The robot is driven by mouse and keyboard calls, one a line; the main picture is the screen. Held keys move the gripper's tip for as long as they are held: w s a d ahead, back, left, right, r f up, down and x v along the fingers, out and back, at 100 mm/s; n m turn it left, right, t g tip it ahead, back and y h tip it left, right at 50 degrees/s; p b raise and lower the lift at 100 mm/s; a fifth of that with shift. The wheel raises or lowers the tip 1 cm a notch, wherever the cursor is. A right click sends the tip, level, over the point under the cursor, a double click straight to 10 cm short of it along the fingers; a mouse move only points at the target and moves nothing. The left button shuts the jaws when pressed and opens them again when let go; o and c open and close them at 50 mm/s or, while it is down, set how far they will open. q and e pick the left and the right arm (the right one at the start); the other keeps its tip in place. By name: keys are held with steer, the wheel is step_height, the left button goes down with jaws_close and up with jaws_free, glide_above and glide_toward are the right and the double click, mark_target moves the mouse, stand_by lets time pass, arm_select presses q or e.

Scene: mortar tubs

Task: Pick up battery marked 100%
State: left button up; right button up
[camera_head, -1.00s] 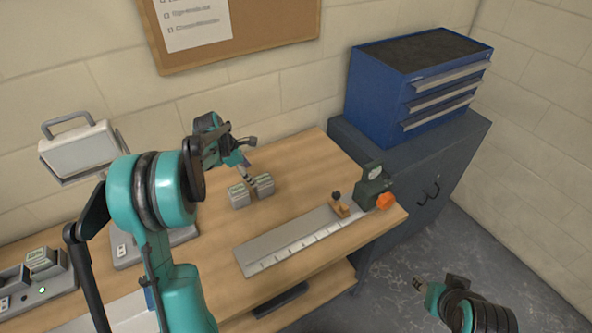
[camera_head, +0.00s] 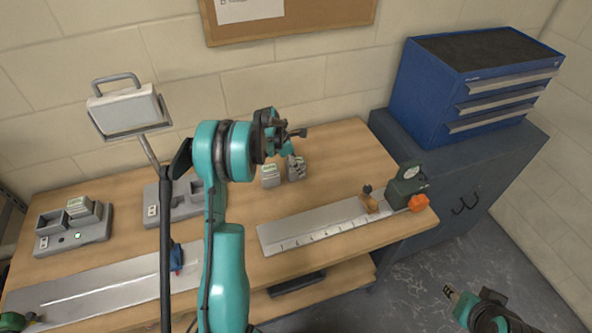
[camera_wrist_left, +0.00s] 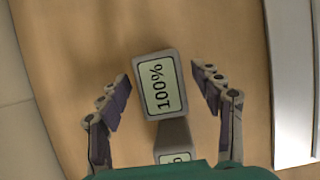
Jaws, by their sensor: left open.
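In the left wrist view, a grey battery with a pale label reading 100% (camera_wrist_left: 158,86) stands between the spread fingers of my left gripper (camera_wrist_left: 164,92), with gaps on both sides.
A charger (camera_head: 72,234) with a battery (camera_head: 82,208) is at the bench's left; another charger (camera_head: 160,205) is behind my left arm. A ruled metal plate (camera_head: 320,227) with a green device (camera_head: 405,186) lies to the right. A blue drawer cabinet (camera_head: 440,98) stands beyond the bench.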

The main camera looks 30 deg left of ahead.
arm_select(q)
steer(key=shift+s+r, duration=0.1)
jaws_close()
steer(key=shift+r, duration=0.1)
